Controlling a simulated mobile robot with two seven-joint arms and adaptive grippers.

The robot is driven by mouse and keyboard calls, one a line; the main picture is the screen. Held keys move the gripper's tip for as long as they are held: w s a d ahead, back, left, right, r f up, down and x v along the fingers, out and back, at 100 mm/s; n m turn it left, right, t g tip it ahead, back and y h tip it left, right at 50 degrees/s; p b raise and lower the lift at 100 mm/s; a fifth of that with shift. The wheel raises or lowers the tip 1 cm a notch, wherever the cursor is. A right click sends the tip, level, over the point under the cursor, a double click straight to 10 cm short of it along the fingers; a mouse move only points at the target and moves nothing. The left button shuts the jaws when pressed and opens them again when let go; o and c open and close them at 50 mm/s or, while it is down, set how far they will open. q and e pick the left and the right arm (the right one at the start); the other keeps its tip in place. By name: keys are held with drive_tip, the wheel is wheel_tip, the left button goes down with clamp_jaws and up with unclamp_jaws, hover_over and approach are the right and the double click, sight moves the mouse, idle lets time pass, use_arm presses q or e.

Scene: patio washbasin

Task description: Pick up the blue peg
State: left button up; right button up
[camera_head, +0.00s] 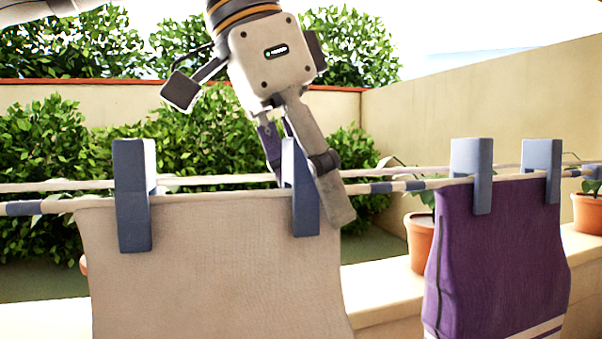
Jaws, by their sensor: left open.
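Several blue-grey pegs clip cloths to the clothesline (400,187). One blue peg (306,205) sits upright at the right end of the beige cloth (210,265), and another blue peg (133,197) at its left end. My left gripper (304,188) comes down from above around the beige cloth's right peg. Its jaws are open, one finger in front to the right, the other partly hidden behind the peg. I cannot tell whether a finger touches the peg. Two more pegs (472,175) (541,170) hold the purple cloth (495,260). My right gripper is out of view.
A second line (230,180) runs close behind. Terracotta pots (422,240) (588,212) stand on a low ledge (385,285) at the right. Green bushes (185,140) and a beige wall (490,100) are behind. The line between the two cloths is free of pegs.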

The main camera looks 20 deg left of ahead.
use_arm(q)
drive_tip(key=shift+r, duration=0.1)
drive_tip(key=c, duration=1)
drive_tip(key=shift+o, duration=0.2)
